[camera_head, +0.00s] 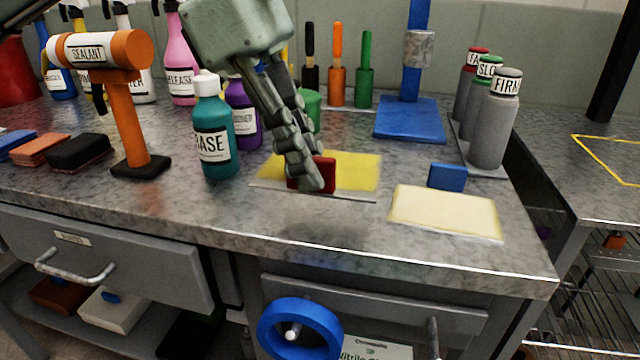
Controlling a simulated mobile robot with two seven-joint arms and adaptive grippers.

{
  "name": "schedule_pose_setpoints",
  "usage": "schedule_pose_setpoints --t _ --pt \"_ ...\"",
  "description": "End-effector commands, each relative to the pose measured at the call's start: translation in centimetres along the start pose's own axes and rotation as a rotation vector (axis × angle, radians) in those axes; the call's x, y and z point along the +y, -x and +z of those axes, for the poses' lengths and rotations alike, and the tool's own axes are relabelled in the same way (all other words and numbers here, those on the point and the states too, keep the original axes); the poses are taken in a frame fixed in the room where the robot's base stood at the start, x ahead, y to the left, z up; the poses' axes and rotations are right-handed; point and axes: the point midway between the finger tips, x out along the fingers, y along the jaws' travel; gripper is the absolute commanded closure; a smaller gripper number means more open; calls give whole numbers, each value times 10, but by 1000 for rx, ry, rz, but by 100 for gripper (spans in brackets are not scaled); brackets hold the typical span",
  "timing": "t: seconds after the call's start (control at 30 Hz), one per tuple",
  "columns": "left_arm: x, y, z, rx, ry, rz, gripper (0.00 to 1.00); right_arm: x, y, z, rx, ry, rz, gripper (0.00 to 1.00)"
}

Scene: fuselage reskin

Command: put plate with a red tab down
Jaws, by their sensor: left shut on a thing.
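The plate with a red tab (355,172) is a flat plate with a yellow top, at the middle of the grey workbench. Its red tab (325,174) stands up near the plate's front middle. My left gripper (312,180) comes down from above and is shut on the red tab, its fingers hiding part of the tab and plate. The plate looks level and at or very close to the bench top; I cannot tell if it touches. My right gripper is not in view.
A pale yellow plate (445,212) with a blue tab (447,177) lies to the right. A teal BASE bottle (214,130) stands close on the left, with a purple bottle (243,115) behind. Grey canisters (492,130) stand at the right. The bench's front strip is clear.

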Motion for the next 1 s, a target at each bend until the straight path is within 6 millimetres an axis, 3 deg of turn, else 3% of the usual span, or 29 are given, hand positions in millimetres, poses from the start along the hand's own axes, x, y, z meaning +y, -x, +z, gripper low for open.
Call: schedule_pose_setpoints --t 0.2,0.57,1.0 --pt "23 -15 0 -1 -1 1 100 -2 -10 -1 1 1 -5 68" --pt "23 -51 -16 0 -1 -1 100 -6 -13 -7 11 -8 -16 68" --pt "23 -55 -17 -1 -2 0 100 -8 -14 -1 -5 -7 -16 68"
